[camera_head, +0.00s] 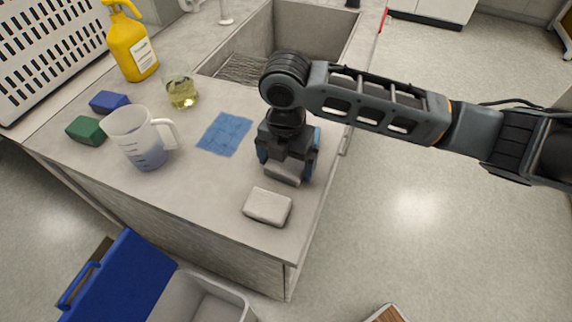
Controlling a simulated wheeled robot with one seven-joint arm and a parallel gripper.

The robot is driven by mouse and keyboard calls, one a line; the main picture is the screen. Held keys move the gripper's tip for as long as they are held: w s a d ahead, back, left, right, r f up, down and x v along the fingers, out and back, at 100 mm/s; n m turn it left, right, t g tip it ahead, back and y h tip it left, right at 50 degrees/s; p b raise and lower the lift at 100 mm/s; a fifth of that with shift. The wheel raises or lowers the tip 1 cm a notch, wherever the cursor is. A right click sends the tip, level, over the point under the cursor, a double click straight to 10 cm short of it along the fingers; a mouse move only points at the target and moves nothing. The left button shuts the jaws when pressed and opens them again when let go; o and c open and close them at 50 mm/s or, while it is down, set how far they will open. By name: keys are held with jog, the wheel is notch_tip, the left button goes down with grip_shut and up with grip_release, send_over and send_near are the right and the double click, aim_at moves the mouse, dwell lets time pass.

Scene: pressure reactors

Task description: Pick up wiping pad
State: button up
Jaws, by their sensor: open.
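A white, rounded, block-shaped pad (267,206) lies flat near the front right edge of the counter. A flat blue square cloth (224,134) lies further back and to the left. I cannot tell for sure which of them is the wiping pad. My gripper (287,165) points down over the counter, just behind the white pad in the picture and right of the blue cloth. It is open, and I see nothing held in it. Its body hides the counter beneath it, and its height above the counter is hard to tell.
On the counter (200,210) stand a measuring jug (138,142), a beaker with yellowish liquid (182,94) and a yellow bottle (132,47). A green sponge (87,131) and a blue sponge (109,102) lie left. A sink (300,30) is behind.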

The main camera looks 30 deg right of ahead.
aim_at(286, 164)
jog(key=shift+c, duration=0.3)
jog(key=c, duration=0.7)
jog(key=shift+r, duration=0.1)
jog(key=shift+r, duration=0.5)
notch_tip(286, 164, up, 3)
jog(key=shift+f+b, duration=0.1)
jog(key=shift+b, duration=0.35)
jog(key=d+r, duration=0.2)
jog(key=d, duration=0.2)
jog(key=s+d+r+b, duration=0.1)
jog(key=d+r, duration=0.1)
jog(key=d, duration=0.1)
jog(key=d+r+b, duration=0.1)
jog(key=d+r, duration=0.2)
jog(key=d, duration=0.1)
jog(key=shift+s+d, duration=0.15)
jog(key=shift+d, duration=0.15)
